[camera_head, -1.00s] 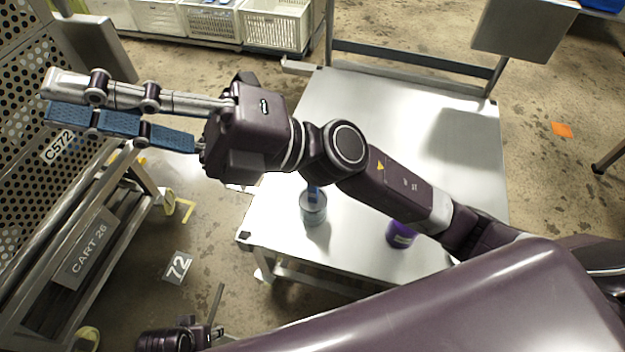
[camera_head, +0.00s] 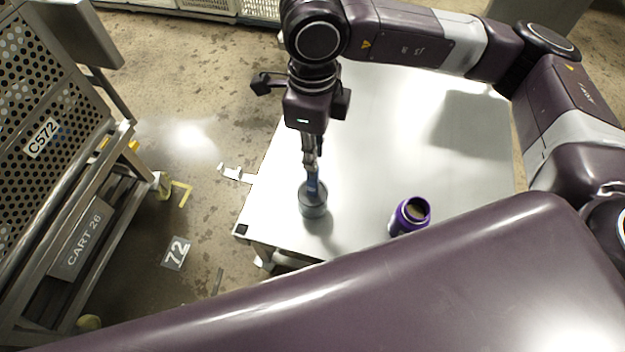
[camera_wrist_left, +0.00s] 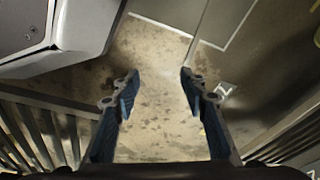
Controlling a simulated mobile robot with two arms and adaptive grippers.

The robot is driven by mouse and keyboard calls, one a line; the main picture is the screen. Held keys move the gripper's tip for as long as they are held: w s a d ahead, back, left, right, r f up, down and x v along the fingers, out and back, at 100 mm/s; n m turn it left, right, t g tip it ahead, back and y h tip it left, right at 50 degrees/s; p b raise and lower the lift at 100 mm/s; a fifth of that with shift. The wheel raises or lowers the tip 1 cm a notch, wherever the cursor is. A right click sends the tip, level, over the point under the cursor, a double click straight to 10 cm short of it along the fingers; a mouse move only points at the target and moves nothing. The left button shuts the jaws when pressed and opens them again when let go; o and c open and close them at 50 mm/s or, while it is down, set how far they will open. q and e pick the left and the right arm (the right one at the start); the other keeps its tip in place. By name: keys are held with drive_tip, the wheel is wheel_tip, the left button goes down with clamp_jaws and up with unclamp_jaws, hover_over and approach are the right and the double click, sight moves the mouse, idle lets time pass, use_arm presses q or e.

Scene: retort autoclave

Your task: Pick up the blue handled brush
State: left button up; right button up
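The blue-handled brush (camera_head: 313,187) stands upright in a grey-blue round container (camera_head: 313,209) near the table's front left corner. Only part of the blue handle shows in the head view. My right gripper (camera_head: 311,166) points down directly above the container, with its fingers at the upper part of the handle. I see the fingers nearly edge-on, so whether they are apart or closed on the handle cannot be told. My left gripper (camera_wrist_left: 160,74) is open and empty in the left wrist view, with floor behind its parted blue-padded fingers.
A purple open-topped jar (camera_head: 410,217) stands on the white table (camera_head: 400,140), right of the container. The rest of the tabletop looks clear. A perforated metal cart (camera_head: 85,235) stands at the left, across a strip of floor. Crates (camera_head: 205,6) are at the back.

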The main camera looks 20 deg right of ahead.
sight(313, 190)
wheel_tip(313, 190, down, 14)
drive_tip(key=shift+s+a+f+b, duration=0.1)
drive_tip(key=shift+b, duration=0.55)
clamp_jaws()
use_arm(q)
drive_tip(key=r, duration=0.1)
drive_tip(key=w+r, duration=0.1)
drive_tip(key=r, duration=0.2)
drive_tip(key=shift+w, duration=0.25)
